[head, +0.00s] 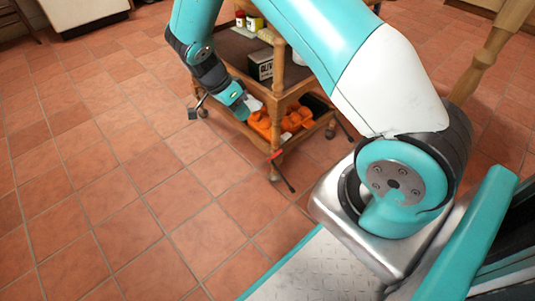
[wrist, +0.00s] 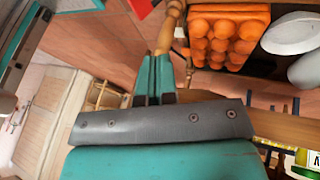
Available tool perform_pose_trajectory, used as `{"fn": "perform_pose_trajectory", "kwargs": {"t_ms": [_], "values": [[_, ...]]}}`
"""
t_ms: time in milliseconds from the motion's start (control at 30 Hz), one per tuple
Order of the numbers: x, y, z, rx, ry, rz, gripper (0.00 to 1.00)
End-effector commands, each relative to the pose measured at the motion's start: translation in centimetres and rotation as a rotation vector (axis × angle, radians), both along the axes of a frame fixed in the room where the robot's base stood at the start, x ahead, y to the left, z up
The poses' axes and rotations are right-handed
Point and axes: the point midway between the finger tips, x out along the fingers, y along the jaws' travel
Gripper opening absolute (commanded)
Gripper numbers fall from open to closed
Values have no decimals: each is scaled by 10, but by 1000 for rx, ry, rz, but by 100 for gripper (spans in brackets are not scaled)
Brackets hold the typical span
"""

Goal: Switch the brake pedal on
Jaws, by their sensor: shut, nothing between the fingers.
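A wooden trolley (head: 272,95) on casters stands at the upper middle of the head view. Thin dark levers stick out near its legs: one with a red end (head: 276,156) at the near front leg, one with a dark square end (head: 193,113) at the left, one at the right (head: 344,126). I cannot tell which is the brake pedal or its state. My gripper (head: 245,108) is at the trolley's front left side, above the lower shelf. In the wrist view its teal fingers (wrist: 154,74) are together and empty, beside a turned wooden leg (wrist: 170,30).
Orange rounded items (head: 285,120) lie on the lower shelf and show in the wrist view (wrist: 225,35). A dark box (head: 260,66) and small containers stand on the shelf above. A white bowl (wrist: 290,34) is at the wrist view's upper right. Tiled floor left of the trolley is clear.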

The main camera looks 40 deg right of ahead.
Motion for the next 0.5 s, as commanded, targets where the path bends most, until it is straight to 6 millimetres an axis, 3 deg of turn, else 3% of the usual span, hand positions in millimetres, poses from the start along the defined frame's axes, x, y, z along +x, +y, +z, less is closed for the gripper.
{"fn": "perform_pose_trajectory", "kwargs": {"t_ms": [300,500], "values": [[-1,0,-1,2,1,1,0],[-9,-8,-25,3,3,1,0]]}}
